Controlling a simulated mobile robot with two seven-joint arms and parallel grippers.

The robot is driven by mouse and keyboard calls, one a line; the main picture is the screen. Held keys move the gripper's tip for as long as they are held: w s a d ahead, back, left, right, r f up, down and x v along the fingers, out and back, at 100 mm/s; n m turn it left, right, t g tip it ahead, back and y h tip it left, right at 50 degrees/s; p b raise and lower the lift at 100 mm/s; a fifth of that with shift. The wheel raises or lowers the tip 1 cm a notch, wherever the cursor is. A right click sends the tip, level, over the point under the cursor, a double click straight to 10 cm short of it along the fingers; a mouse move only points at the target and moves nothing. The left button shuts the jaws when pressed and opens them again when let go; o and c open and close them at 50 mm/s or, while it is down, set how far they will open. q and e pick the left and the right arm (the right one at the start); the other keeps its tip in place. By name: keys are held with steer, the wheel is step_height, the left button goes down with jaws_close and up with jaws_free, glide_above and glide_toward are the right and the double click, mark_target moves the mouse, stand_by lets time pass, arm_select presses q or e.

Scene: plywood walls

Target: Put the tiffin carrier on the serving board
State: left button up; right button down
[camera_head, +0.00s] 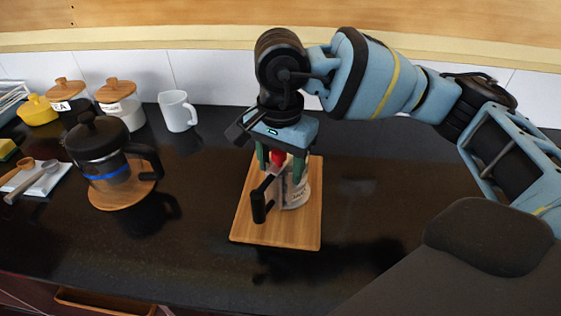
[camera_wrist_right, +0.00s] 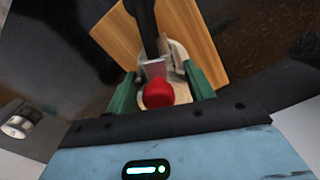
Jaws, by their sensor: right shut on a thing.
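The tiffin carrier (camera_head: 297,190) is a pale container with a black side handle and a red part on top. It is upright over the wooden serving board (camera_head: 265,232); I cannot tell whether its base touches the board. My right gripper (camera_head: 282,160) points down from above, its green fingers shut on the top of the carrier. In the right wrist view the red top (camera_wrist_right: 158,93) sits between the fingers, with the board (camera_wrist_right: 195,40) beyond. The fingers hide part of the carrier. My left gripper is out of view.
A French press (camera_head: 105,160) stands on a round wooden mat at the left. A white mug (camera_head: 177,111) and lidded canisters (camera_head: 119,102) line the back wall. A small tray with spoons (camera_head: 38,180) lies far left. The dark counter is clear around the board.

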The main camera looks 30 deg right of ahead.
steer(key=shift+f, duration=0.1)
steer(key=c, duration=0.6)
jaws_free()
steer(key=shift+o, duration=0.2)
step_height(320, 180, up, 12)
steer(key=shift+r, duration=0.15)
